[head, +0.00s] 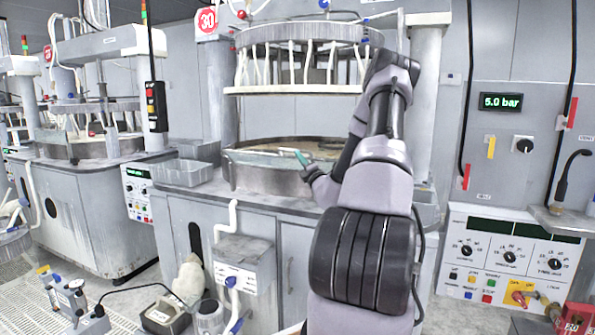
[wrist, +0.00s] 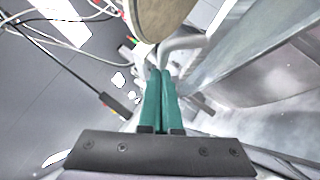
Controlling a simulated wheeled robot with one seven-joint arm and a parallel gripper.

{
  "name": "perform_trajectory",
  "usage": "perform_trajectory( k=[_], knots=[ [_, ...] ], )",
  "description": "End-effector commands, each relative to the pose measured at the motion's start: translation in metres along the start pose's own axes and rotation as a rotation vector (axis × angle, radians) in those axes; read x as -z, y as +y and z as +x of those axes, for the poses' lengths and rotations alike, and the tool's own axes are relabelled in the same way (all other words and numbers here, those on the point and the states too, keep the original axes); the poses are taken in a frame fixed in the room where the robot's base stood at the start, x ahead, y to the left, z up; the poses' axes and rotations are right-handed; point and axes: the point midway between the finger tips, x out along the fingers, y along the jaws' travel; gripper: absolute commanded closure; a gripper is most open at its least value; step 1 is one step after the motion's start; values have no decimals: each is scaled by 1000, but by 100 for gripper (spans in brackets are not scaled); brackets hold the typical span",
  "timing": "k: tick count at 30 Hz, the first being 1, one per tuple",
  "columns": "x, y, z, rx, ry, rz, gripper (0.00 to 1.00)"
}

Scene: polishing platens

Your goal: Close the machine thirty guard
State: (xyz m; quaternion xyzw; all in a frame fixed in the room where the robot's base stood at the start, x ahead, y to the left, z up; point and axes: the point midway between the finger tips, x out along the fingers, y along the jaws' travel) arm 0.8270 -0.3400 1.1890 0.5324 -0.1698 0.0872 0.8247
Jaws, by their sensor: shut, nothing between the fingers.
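Machine thirty (head: 300,120) stands in the middle of the head view, under a red sign (head: 207,20) reading 30. Its guard, a clear panel (head: 262,160) with a pale edge, sits low in front of the round platen tub (head: 265,181). My gripper (head: 301,158) has teal fingers and is at the right end of this panel; I cannot tell whether they touch. In the wrist view my gripper (wrist: 161,75) has its fingers together with nothing between them. A pale straight-edged panel (wrist: 228,58), perhaps the guard, runs beside them on the right. My arm hides the tub's right side.
The upper head (head: 300,88) with hanging white tubes is above the tub. A grey tray (head: 185,172) sits left on the bench. A hanging control pendant (head: 155,105) is farther left. A control panel (head: 510,255) stands at the right.

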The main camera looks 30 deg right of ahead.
Motion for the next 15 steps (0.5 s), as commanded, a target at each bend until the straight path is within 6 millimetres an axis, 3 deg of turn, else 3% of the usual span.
perform_trajectory(
  k=[8,15],
  knots=[
    [-31,15,31,182,0,178,100],
    [-55,14,55,184,-1,183,100]
  ],
)
